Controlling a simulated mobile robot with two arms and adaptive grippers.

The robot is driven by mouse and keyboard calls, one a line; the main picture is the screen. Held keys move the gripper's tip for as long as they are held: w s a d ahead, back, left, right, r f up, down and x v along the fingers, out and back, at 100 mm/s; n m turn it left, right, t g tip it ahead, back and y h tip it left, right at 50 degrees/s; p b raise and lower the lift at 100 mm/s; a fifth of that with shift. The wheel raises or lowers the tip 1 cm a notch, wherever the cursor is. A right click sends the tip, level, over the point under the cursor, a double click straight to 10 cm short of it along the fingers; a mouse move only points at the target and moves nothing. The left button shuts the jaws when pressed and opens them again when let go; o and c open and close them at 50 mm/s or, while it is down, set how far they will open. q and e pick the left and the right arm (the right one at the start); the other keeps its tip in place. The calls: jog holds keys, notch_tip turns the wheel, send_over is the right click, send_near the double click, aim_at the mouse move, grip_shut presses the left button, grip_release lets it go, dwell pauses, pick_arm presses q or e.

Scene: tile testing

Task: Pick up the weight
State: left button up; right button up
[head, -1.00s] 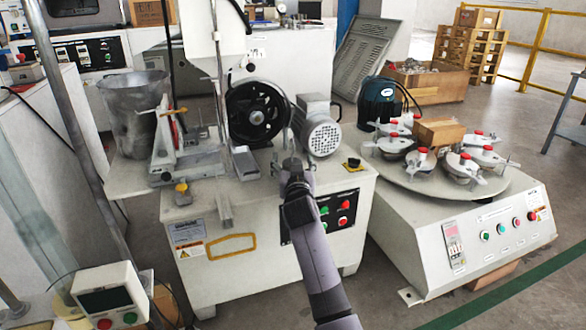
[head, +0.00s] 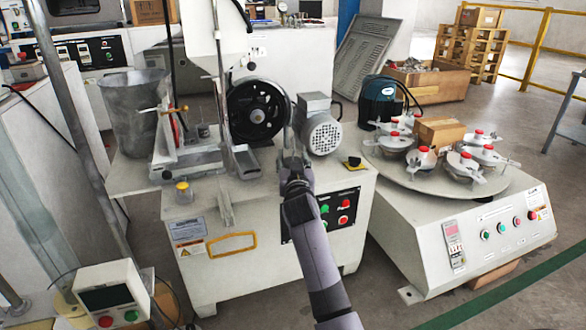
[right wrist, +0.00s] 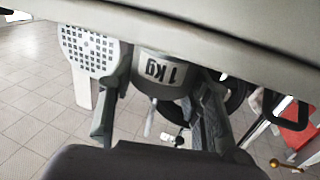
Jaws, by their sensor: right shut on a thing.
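The weight (right wrist: 160,72) is a grey round piece with "1kg" on it, upside down in the right wrist view. It sits between the two fingers of my right gripper (right wrist: 158,92), which is shut on it. In the head view my right gripper (head: 291,158) is over the front right part of the white machine's top, just left of the grey motor. The weight cannot be made out clearly there, as the gripper and arm cover it. My left gripper is not in view.
The grey motor (head: 322,132) and a black wheel (head: 256,110) stand close by the right gripper. A metal bucket (head: 132,110) is at left. A round plate (head: 425,182) with several clamped pots is at right. A green-striped floor lies in front.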

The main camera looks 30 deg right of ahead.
grip_shut()
jog(key=shift+r, duration=0.2)
